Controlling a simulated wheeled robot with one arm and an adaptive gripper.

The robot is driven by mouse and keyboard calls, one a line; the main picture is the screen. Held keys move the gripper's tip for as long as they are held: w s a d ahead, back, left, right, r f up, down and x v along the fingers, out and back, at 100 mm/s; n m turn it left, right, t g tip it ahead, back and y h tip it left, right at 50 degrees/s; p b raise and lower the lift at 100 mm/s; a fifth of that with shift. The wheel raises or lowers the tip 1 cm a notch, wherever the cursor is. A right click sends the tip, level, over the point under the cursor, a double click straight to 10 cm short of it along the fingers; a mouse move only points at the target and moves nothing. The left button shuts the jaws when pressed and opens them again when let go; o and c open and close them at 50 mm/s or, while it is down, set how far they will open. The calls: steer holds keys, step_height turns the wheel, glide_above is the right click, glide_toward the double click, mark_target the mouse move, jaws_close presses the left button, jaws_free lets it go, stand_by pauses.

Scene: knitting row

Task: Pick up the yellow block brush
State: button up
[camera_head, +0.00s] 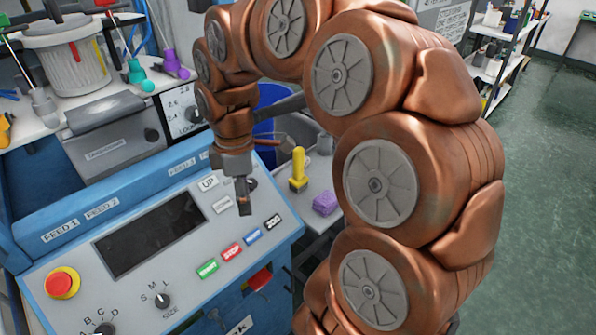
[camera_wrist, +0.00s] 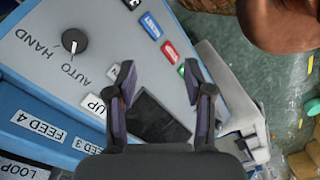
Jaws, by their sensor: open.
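The yellow block brush (camera_head: 298,172) stands upright on a small light-coloured table (camera_head: 288,211) to the right of the control panel in the head view. My gripper (camera_head: 243,200) points down above the right part of the control panel, to the left of the brush and apart from it. In the wrist view my gripper (camera_wrist: 160,76) shows its two dark fingers spread apart, with nothing between them but the panel below. I cannot make out the yellow brush in the wrist view.
A purple block (camera_head: 325,203) sits close to the brush, to its right. A blue bin (camera_head: 268,122) stands behind the small table. The control panel (camera_head: 125,275) with buttons and a red emergency stop (camera_head: 62,282) lies under my gripper. Green floor is open at the right.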

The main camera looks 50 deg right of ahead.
steer(key=w+d+n, duration=0.4)
steer(key=w+d, duration=0.1)
steer(key=d, duration=0.7)
steer(key=n+p, duration=0.1)
steer(key=n, duration=0.2)
glide_above(299, 165)
steer(key=shift+w+d+f+t, duration=0.25)
steer(key=shift+w+f+t, duration=0.05)
steer(key=shift+f, duration=0.25)
steer(key=shift+s+d+f, duration=0.1)
steer(key=shift+f, duration=0.45)
steer(key=shift+w+d+f+p, duration=0.15)
steer(key=shift+f+p, duration=0.7)
steer(key=shift+f, duration=0.85)
steer(key=shift+w+f+p, duration=0.2)
steer(key=shift+f+p, duration=0.65)
steer(key=shift+f, duration=0.85)
jaws_close()
